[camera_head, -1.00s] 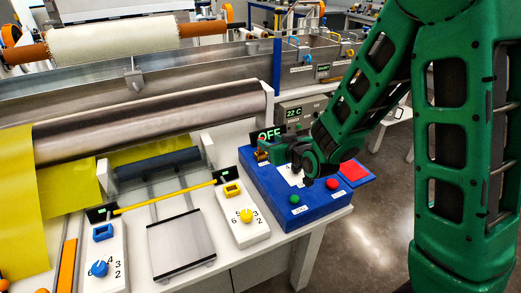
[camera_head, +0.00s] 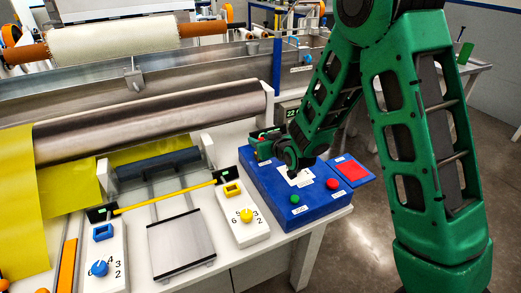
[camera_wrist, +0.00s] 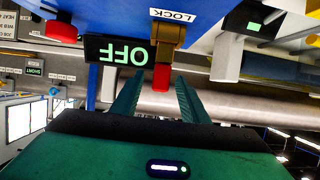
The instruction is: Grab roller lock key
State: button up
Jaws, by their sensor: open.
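The roller lock key shows in the wrist view as a red tab (camera_wrist: 162,77) on a brass-coloured lock body (camera_wrist: 168,36) under a LOCK label. My gripper (camera_wrist: 158,84) is open, its two green fingers on either side of the red tab, with gaps visible on both sides. How deep the tab sits between the fingers is hard to tell. In the head view my gripper (camera_head: 264,148) is low at the back left of the blue control box (camera_head: 313,206), and it mostly hides the lock there.
An OFF display (camera_wrist: 118,50) stands close beside the lock in the wrist view. The box carries a green button (camera_head: 295,198) and a red button (camera_head: 332,184). The metal roller (camera_head: 150,117) runs close to the left. Open floor lies right of the bench.

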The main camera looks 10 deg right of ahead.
jog(key=shift+c, duration=0.3)
grip_shut()
